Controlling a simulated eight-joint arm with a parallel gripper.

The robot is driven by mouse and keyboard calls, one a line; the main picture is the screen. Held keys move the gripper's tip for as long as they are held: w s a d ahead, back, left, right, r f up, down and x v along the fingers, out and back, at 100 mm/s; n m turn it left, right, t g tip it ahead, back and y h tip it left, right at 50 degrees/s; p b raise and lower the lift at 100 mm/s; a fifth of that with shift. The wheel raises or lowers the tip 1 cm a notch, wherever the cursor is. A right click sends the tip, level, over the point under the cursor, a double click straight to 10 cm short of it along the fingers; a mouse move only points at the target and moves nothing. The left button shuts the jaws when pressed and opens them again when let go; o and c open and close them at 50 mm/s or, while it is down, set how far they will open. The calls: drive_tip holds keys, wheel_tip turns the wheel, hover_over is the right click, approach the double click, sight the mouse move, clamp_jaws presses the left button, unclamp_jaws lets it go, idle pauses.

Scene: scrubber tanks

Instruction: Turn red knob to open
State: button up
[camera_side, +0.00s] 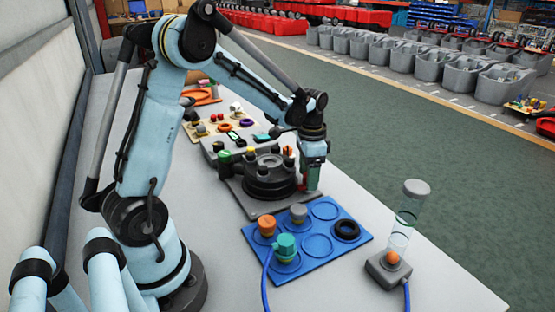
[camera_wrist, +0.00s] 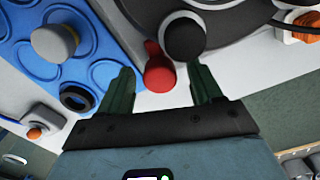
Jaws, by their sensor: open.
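The red knob (camera_wrist: 158,74) is in the middle of the wrist view, at the edge of the grey base plate next to a black round knob (camera_wrist: 184,38). It has a round end and a narrower handle pointing away from my gripper. My gripper (camera_wrist: 160,68) is open, with one dark green finger on each side of the red knob. Gaps show between the knob and both fingers. In the side view my gripper (camera_side: 312,182) points down at the right edge of the black round housing (camera_side: 268,188). The red knob is mostly hidden there by my gripper.
A blue tray (camera_side: 318,270) in front holds an orange-topped part (camera_side: 267,226), a grey-topped part (camera_side: 298,213), a teal connector (camera_side: 286,246) with a blue cable, and a black ring (camera_side: 346,230). A clear cylinder (camera_side: 405,220) stands to the right. Bare table lies between.

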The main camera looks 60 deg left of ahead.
drive_tip(key=shift+m, duration=1.1)
wheel_tip(320, 180, up, 12)
drive_tip(key=shift+s+d+f+n+t, duration=1)
drive_tip(key=shift+s+d+n+t, duration=2.2)
drive_tip(key=shift+s+d, duration=2.65)
drive_tip(key=w+a+r+g, duration=0.6)
drive_tip(key=w+a+r, duration=0.2)
drive_tip(key=w+a, duration=0.35)
drive_tip(key=shift+m, duration=0.3)
drive_tip(key=f, duration=0.9)
drive_tip(key=shift+a+f, duration=0.2)
drive_tip(key=shift+a, duration=0.2)
wheel_tip(320, 180, up, 10)
drive_tip(key=s+d+f+t, duration=0.6)
drive_tip(key=s+d+f, duration=0.2)
drive_tip(key=d, duration=0.5)
drive_tip(key=shift+s+f+t, duration=0.35)
drive_tip(key=shift+s+t, duration=0.05)
drive_tip(key=shift+s, duration=0.95)
